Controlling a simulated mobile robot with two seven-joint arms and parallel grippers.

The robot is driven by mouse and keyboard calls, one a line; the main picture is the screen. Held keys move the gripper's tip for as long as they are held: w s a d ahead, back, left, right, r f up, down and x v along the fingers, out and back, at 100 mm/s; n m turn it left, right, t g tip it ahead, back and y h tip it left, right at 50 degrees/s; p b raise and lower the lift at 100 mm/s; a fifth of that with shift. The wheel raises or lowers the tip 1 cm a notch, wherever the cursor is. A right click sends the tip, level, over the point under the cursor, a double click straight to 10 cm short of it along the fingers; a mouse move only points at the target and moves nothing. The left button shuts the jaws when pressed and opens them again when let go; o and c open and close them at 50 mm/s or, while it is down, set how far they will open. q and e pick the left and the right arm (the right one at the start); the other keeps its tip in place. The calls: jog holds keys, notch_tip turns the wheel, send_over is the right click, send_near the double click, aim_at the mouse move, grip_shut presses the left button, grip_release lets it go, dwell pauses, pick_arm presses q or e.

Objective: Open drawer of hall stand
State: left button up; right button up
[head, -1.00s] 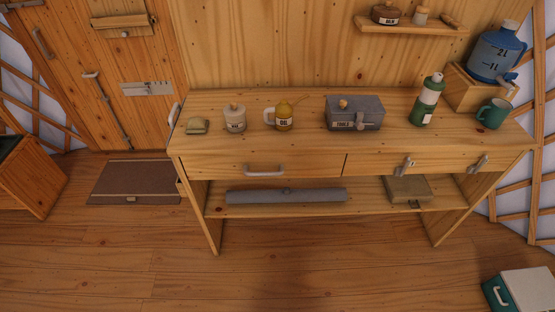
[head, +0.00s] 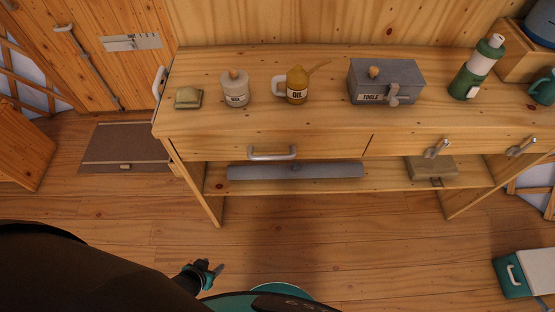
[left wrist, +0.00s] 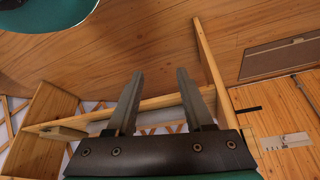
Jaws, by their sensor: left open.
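The wooden hall stand (head: 215,128) stands against the wall in the head view. Its left drawer front (head: 330,146) bears a pale bar handle (head: 272,153), and the drawer looks shut. My right gripper is not in view.
On the stand top are a sponge-like block (head: 188,98), a white jar (head: 235,90), a yellow oil can (head: 297,85), a grey tool box (head: 386,82) and a green bottle (head: 477,68). A grey roll (head: 295,171) lies on the lower shelf. A green-white case (head: 525,274) stands on the floor at right.

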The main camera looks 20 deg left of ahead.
pick_arm(q)
jog(key=w+a+n+t+b, duration=0.1)
jog(key=w+a+t+b, duration=0.25)
jog(key=w, duration=0.55)
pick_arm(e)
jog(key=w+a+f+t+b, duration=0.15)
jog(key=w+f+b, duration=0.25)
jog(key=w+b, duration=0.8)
pick_arm(q)
jog(key=t+h+b, duration=0.3)
jog(key=h+b, duration=0.3)
jog(key=h, duration=1.1)
send_near(276, 156)
jog(key=x, duration=0.3)
jog(key=b+x, duration=0.1)
jog(key=x, duration=0.2)
jog(key=f+b+x, duration=0.1)
jog(key=x, duration=0.2)
jog(key=shift+d, duration=0.1)
jog(key=shift+w+d+r, duration=0.15)
jog(key=shift+w+d, duration=0.15)
jog(key=shift+d, duration=0.05)
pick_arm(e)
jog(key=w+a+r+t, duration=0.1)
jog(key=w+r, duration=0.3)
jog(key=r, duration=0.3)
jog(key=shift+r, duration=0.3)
pick_arm(q)
grip_shut()
